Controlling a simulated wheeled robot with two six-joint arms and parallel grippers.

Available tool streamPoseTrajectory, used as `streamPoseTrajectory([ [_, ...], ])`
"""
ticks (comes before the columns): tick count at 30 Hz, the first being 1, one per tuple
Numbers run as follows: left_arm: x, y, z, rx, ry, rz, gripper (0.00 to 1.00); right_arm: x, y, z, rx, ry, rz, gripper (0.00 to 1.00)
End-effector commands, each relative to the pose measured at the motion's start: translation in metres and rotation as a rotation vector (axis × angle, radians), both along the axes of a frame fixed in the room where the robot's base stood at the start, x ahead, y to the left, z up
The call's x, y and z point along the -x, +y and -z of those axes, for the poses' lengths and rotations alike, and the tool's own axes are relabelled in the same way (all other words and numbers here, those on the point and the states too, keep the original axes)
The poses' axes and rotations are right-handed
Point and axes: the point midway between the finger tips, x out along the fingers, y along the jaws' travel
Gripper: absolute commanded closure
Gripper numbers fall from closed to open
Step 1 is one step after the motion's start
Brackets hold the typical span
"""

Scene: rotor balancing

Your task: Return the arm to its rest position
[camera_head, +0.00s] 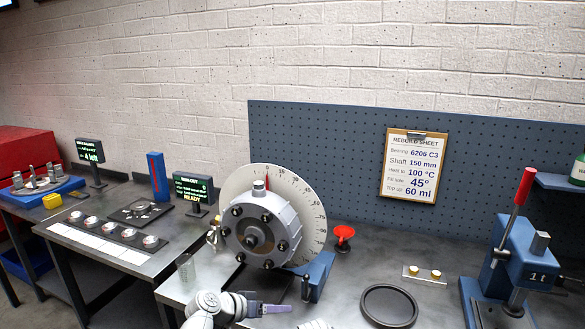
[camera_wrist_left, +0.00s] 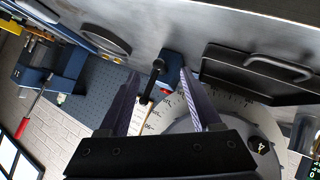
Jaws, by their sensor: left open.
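My left arm comes in at the bottom centre of the head view. My left gripper (camera_head: 268,308) points right, low in front of the rotor (camera_head: 228,236) and its stand. In the left wrist view my left gripper (camera_wrist_left: 158,84) has its two dark fingers spread apart. I see nothing held between them. The rotor's graduated dial (camera_wrist_left: 262,118) shows behind the fingers, with a black handle (camera_wrist_left: 155,72) and a blue block (camera_wrist_left: 172,60) in line with the gap. I cannot tell how near they are. My right gripper does not show clearly in either view.
A black ring (camera_head: 389,306) lies on the bench right of the gripper. A press (camera_head: 525,258) with a red lever stands at the right. A red funnel (camera_head: 343,234) and a small plate (camera_head: 424,275) with brass parts stand behind. A metal cup (camera_head: 185,267) is left of the rotor.

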Motion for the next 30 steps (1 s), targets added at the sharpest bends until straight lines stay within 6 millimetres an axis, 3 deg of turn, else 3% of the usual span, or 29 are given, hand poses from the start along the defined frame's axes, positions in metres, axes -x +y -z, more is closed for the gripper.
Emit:
streamPoseTrajectory([
  [1, 0.028, -0.021, 0.015, -0.073, 0.087, 0.060, 0.35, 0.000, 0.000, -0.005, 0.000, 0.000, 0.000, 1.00],
  [4, 0.076, -0.038, 0.048, -0.249, 0.268, 0.125, 0.35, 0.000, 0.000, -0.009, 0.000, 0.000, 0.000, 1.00],
  [9, 0.143, -0.030, 0.078, -0.562, 0.500, 0.118, 0.35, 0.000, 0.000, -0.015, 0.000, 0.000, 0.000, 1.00],
  [12, 0.166, -0.017, 0.082, -0.710, 0.579, 0.074, 0.35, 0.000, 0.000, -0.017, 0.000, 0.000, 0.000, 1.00],
  [18, 0.187, 0.001, 0.080, -0.866, 0.641, -0.005, 0.35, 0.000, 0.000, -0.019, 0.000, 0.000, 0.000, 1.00],
  [30, 0.189, 0.004, 0.080, -0.887, 0.649, -0.020, 0.35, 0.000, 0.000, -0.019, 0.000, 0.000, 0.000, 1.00],
])
